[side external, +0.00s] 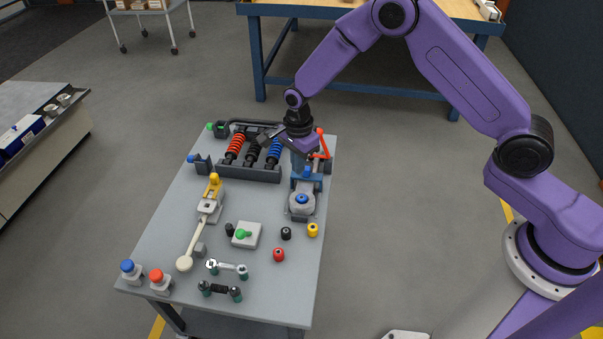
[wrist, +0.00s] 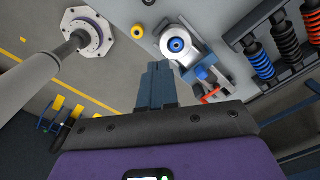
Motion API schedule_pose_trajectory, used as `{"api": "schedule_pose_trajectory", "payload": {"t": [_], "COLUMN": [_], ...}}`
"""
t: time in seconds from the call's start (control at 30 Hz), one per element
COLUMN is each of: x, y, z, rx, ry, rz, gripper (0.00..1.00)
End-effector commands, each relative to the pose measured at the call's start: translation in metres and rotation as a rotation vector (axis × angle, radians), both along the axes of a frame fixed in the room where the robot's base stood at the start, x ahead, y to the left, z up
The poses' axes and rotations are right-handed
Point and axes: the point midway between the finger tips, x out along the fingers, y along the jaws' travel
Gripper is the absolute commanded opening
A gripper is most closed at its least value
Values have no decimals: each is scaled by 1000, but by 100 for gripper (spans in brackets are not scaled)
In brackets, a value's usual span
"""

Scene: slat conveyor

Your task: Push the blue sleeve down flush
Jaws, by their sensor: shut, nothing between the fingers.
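A small blue sleeve (side external: 302,199) sits on a round grey housing (side external: 301,210) at the right side of the grey bench. In the wrist view the shut fingers (wrist: 158,68) point toward the area just left of and below the housing.
A vise-like blue block (side external: 307,183) and a red lever (side external: 322,145) stand close to my gripper. A rack (side external: 252,172) of red, black and blue springs is left of it. Black, yellow and red knobs (side external: 279,255) lie in front. The bench's right edge is near.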

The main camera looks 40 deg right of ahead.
Motion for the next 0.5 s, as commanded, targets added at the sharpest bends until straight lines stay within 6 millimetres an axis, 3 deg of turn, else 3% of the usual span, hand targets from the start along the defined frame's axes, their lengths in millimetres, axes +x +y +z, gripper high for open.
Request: {"api": "schedule_pose_trajectory", "payload": {"t": [0.03,0.2,0.3,0.5], "x": [9,30,35,39], "y": [-6,-24,-31,-37], "z": [-19,-64,-81,-94], "rx": [-2,-2,-2,-1], "ry": [6,8,8,6], "rz": [-107,-416,-534,-623], "gripper": [0,0,0,0]}}
